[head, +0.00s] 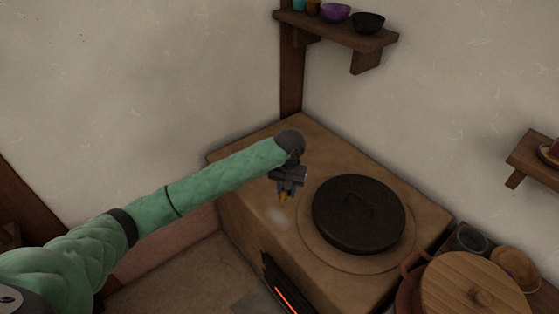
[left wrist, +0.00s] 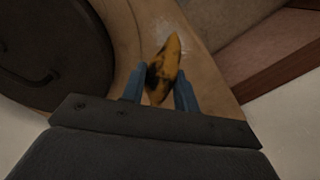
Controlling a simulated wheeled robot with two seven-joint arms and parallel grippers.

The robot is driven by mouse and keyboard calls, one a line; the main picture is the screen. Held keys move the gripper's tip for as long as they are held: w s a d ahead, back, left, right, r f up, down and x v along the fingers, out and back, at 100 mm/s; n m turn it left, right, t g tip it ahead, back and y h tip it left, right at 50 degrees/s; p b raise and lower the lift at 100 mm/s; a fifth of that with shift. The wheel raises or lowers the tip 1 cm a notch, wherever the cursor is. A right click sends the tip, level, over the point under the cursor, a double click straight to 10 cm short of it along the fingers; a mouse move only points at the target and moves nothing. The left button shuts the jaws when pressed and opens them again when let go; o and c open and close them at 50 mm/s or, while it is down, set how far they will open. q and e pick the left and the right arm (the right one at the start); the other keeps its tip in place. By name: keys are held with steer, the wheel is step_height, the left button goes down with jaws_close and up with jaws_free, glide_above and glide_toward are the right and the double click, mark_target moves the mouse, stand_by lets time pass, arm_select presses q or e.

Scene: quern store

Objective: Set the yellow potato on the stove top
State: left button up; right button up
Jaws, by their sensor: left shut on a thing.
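My left gripper (head: 286,191) is above the left part of the stove top (head: 258,179), to the left of the round black plate (head: 359,213). It is shut on the yellow potato (left wrist: 164,68), which has dark patches and sits between the two blue fingers in the left wrist view. In the head view only a small orange-yellow tip of the potato (head: 283,197) shows below the fingers. I cannot tell whether the potato touches the stove surface. My right gripper is not in view.
A pot with a wooden lid (head: 470,287) and a dark jar (head: 468,240) stand at the stove's right. A glowing red slot (head: 285,298) is in its front. A wall shelf (head: 335,32) with bowls hangs above. The stove top around the gripper looks clear.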

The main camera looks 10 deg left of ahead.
arm_select(q)
steer(key=w+d+r+m+b, duration=0.15)
steer(key=w+d+m, duration=0.3)
steer(key=w, duration=0.45)
arm_select(e)
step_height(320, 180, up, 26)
steer(key=b, duration=0.1)
arm_select(q)
steer(key=m+p, duration=0.3)
steer(key=m, duration=2.6)
glide_above(268, 191)
step_height(268, 191, down, 11)
steer(key=shift+r, duration=0.1)
steer(key=shift+a+f+p, duration=0.1)
steer(key=shift+f+p, duration=0.65)
steer(key=shift+f, duration=1.4)
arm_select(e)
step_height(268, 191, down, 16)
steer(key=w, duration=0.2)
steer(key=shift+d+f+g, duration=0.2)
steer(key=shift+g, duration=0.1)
